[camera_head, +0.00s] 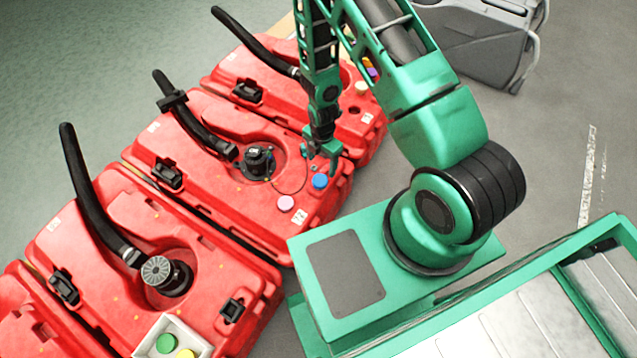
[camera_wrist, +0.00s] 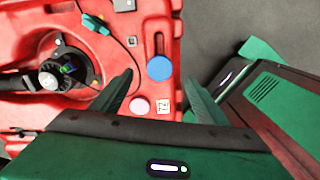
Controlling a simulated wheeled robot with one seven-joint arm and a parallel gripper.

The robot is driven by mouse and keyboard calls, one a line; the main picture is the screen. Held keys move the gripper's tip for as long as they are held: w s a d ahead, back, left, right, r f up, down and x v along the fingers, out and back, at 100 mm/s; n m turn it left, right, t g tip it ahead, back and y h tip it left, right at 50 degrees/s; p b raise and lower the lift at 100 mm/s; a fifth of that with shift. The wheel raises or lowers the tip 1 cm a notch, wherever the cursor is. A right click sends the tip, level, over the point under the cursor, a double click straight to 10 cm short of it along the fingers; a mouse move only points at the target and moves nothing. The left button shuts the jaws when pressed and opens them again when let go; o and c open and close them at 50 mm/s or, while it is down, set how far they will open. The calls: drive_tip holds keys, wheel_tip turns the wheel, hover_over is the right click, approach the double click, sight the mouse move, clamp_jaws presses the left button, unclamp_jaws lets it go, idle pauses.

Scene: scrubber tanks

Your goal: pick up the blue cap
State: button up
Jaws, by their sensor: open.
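The blue cap (camera_head: 320,181) is a small round disc lying on the top of the middle red tank (camera_head: 225,125), near its right end. In the wrist view the blue cap (camera_wrist: 159,68) shows whole, ahead of and between my fingers. My gripper (camera_head: 322,150) hangs above the tank, close to the cap in the head view. In the wrist view my gripper (camera_wrist: 158,85) has its two green fingers spread, with nothing between them. A gap to the cap seems to remain, but its height is hard to tell.
A black fitting (camera_head: 258,162) with a thin cable rises to the left. A white tray (camera_head: 172,338) holds green and yellow caps. Grey floor lies beyond the tank's right end.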

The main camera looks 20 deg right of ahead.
sight(321, 180)
drive_tip(key=shift+s+a+f, duration=0.15)
drive_tip(key=shift+f, duration=2.7)
drive_tip(key=shift+s+a+f, duration=0.1)
drive_tip(key=shift+a+f, duration=0.05)
drive_tip(key=shift+f, duration=2.7)
drive_tip(key=c, duration=1.1)
